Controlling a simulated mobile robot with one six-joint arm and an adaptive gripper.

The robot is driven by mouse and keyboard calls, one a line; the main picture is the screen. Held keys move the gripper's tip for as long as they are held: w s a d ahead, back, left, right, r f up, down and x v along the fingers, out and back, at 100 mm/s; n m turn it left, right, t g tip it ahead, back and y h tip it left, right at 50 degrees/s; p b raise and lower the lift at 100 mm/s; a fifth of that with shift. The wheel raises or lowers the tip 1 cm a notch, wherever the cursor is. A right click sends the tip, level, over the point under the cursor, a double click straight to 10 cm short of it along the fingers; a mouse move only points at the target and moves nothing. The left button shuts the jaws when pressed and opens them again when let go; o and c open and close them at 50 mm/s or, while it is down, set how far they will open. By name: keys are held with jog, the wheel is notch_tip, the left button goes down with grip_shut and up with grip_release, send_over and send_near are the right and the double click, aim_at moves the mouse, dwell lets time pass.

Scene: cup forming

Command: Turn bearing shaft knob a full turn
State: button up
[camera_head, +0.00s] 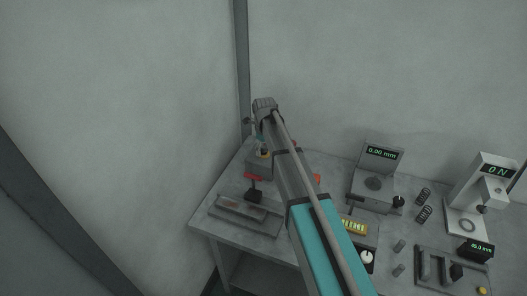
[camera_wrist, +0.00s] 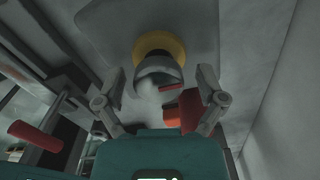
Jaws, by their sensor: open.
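In the wrist view a grey domed knob (camera_wrist: 158,75) sits in front of a yellow ring (camera_wrist: 150,42), with a small red mark on its near side. I take it for the bearing shaft knob. My gripper (camera_wrist: 161,72) is open, with one finger on each side of the knob. Gaps show between both fingers and the knob; I cannot tell its depth relative to the fingertips. In the head view the yellow ring (camera_head: 264,153) shows small on a grey block at the table's back left corner, beside my arm. My arm hides part of that area.
The grey table (camera_head: 228,235) also carries a red-handled device (camera_head: 254,177), a 0.00 mm gauge (camera_head: 381,154), an ON machine (camera_head: 495,171) and springs (camera_head: 424,213). In the wrist view a red handle (camera_wrist: 35,135) is at left and a red-orange part (camera_wrist: 189,118) lies near the right finger.

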dwell(0.3)
jog(key=c, duration=1.1)
jog(key=shift+c, duration=0.2)
jog(key=shift+n, duration=0.3)
